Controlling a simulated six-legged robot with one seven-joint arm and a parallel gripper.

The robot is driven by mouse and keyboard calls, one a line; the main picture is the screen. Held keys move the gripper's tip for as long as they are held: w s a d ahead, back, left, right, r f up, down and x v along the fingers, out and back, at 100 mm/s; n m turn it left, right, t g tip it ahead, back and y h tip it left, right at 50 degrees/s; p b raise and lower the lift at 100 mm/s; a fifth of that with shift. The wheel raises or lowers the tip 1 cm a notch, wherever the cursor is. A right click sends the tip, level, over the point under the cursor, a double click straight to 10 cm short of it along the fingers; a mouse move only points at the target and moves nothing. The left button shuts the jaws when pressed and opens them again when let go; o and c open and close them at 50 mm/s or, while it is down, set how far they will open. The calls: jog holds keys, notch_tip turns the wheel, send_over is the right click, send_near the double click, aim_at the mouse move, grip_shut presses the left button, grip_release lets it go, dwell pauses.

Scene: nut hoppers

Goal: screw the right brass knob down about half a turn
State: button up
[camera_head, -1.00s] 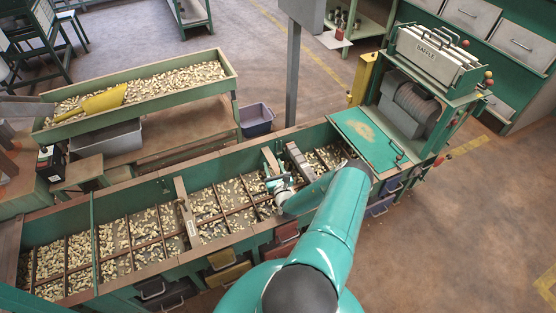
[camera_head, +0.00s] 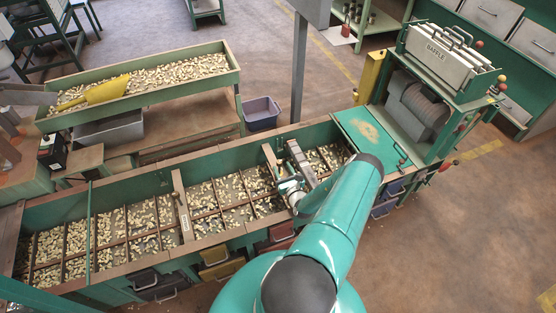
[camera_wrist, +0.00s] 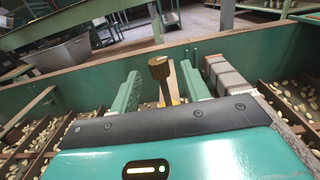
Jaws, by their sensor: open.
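A brass knob (camera_wrist: 159,67) with a cylindrical head stands upright on a thin stem in the wrist view. My gripper (camera_wrist: 160,73) is open, with one green finger on each side of the knob. I see gaps between the knob and both fingers, and cannot tell whether the fingertips are level with its head. The lower stem is partly hidden by the gripper body. In the head view my gripper (camera_head: 285,181) is over the right part of the long hopper trough (camera_head: 135,193); the knob is too small to make out there.
A row of grey blocks (camera_wrist: 228,76) lies close right of my gripper. A wooden divider (camera_wrist: 32,108) stands to the left. The trough's green far wall (camera_wrist: 80,86) rises behind. In the head view a baffle machine (camera_head: 425,90) stands at the right end and a nut tray (camera_head: 190,99) behind.

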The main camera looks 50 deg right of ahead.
aim_at(280, 165)
jog(key=x, duration=0.5)
jog(key=shift+w+d, duration=0.1)
jog(key=shift+w, duration=0.25)
jog(key=c, duration=1)
